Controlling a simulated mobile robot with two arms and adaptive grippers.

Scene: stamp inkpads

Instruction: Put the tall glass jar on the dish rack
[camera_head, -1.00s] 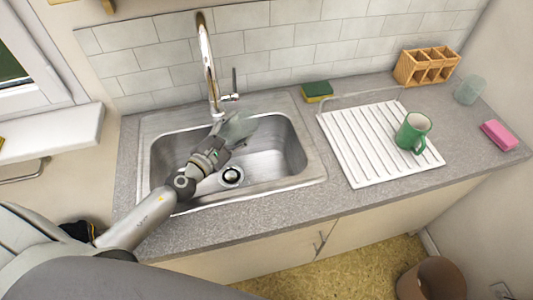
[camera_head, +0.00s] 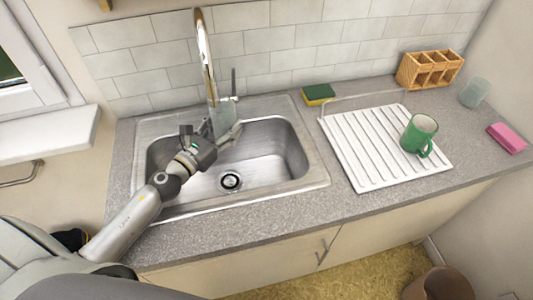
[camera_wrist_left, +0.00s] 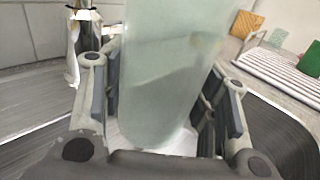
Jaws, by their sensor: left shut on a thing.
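The tall glass jar (camera_wrist_left: 168,85) is greenish and translucent; it fills the middle of the left wrist view between my fingers. In the head view the jar (camera_head: 222,117) looks near upright over the back of the sink, close to the faucet. My left gripper (camera_head: 212,137) is shut on it, and its fingers show on both sides in the wrist view (camera_wrist_left: 165,100). The white ribbed dish rack (camera_head: 365,150) lies on the counter right of the sink, well apart from the jar. A green mug (camera_head: 418,134) stands on its right part. My right gripper is not in view.
The faucet (camera_head: 206,55) rises right behind the jar. A green-yellow sponge (camera_head: 318,94), a wooden holder (camera_head: 428,69), a small clear glass (camera_head: 475,92) and a pink sponge (camera_head: 507,138) sit around the rack. The rack's left and middle parts are free.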

